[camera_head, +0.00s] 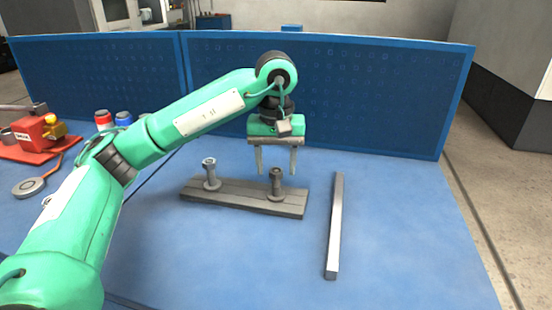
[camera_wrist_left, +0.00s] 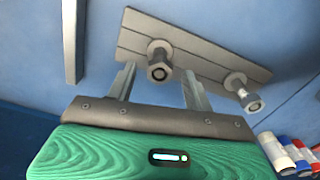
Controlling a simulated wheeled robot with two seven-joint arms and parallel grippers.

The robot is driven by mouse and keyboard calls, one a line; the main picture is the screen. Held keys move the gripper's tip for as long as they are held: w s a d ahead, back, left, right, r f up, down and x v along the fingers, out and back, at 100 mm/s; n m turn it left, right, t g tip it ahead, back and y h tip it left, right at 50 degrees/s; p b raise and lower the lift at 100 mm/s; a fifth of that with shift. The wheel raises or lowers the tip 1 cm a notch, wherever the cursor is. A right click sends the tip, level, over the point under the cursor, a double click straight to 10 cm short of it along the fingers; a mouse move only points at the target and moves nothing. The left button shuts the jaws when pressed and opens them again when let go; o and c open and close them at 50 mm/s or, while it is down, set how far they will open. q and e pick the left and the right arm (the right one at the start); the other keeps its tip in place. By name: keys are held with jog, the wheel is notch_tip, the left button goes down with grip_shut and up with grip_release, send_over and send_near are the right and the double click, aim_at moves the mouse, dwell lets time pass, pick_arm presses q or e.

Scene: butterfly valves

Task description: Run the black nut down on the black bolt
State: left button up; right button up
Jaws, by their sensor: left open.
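The black bolt (camera_head: 277,187) stands upright at the right end of a grey board on the blue table. The dark nut (camera_head: 276,172) appears to sit at its top end; the thread below is too small to read. In the left wrist view the nut (camera_wrist_left: 159,72) faces the camera. My left gripper (camera_head: 276,174) points down with its two fingers apart, one to either side of the bolt's top in the picture. In the left wrist view the open left gripper (camera_wrist_left: 158,70) has the bolt between its fingertips, with gaps on both sides. My right gripper is not in view.
A lighter silver bolt (camera_head: 210,175) stands at the left end of the grey board (camera_head: 240,200). A long metal bar (camera_head: 335,225) lies to the right. Blue panels (camera_head: 330,95) stand behind.

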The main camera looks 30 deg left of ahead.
pick_arm(q)
notch_tip(320, 180, up, 14)
jog(key=p, duration=0.3)
dwell(0.3)
